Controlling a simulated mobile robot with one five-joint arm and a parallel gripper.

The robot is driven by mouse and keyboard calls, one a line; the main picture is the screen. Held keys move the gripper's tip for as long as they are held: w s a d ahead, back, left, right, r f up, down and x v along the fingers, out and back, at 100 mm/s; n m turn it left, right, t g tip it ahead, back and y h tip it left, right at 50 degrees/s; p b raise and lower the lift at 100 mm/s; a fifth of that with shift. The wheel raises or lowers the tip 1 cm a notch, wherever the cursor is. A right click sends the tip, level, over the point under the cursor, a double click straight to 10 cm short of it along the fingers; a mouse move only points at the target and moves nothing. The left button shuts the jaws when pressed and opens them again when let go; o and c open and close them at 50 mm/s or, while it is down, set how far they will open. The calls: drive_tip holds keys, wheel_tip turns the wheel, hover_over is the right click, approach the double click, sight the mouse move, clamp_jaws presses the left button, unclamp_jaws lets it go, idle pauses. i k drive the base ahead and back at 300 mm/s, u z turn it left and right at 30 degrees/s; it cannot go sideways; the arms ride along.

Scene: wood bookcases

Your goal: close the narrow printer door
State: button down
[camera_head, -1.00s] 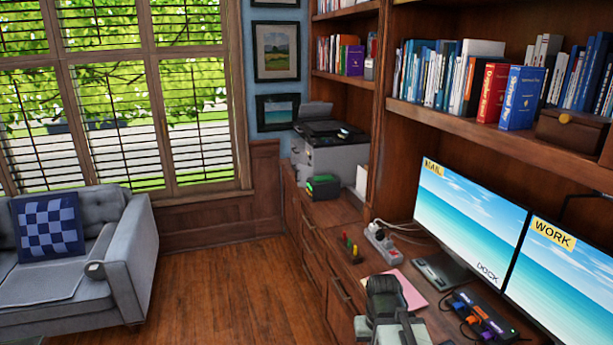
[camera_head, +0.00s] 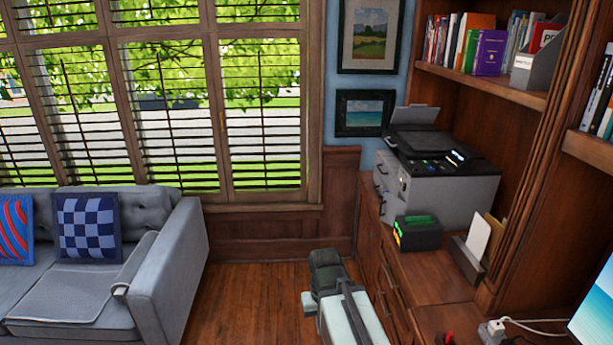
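A grey and black printer (camera_head: 455,193) stands on the wooden cabinet top at the right, in the corner by the window wall. Its left-facing side (camera_head: 387,185) shows panels with small handles. I cannot tell at this size which panel is the narrow door or how far it stands open. My arm shows at the bottom centre, with its dark end part, my gripper (camera_head: 325,268), in front of the cabinet and well short of the printer. Its fingers cannot be made out, and I see nothing held.
A dark box with green contents (camera_head: 418,233) sits on the cabinet in front of the printer, beside a paper holder (camera_head: 468,262). Cabinet drawers (camera_head: 388,285) run along the right. A grey sofa (camera_head: 175,265) is at the left. Wooden floor (camera_head: 240,290) between them is clear.

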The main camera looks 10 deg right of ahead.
sight(392, 206)
drive_tip(key=u, duration=0.35)
drive_tip(key=i, duration=0.85)
drive_tip(key=z, duration=0.75)
drive_tip(key=k, duration=0.75)
drive_tip(key=u, duration=0.7)
drive_tip(key=i, duration=1.7)
drive_tip(key=u, duration=0.05)
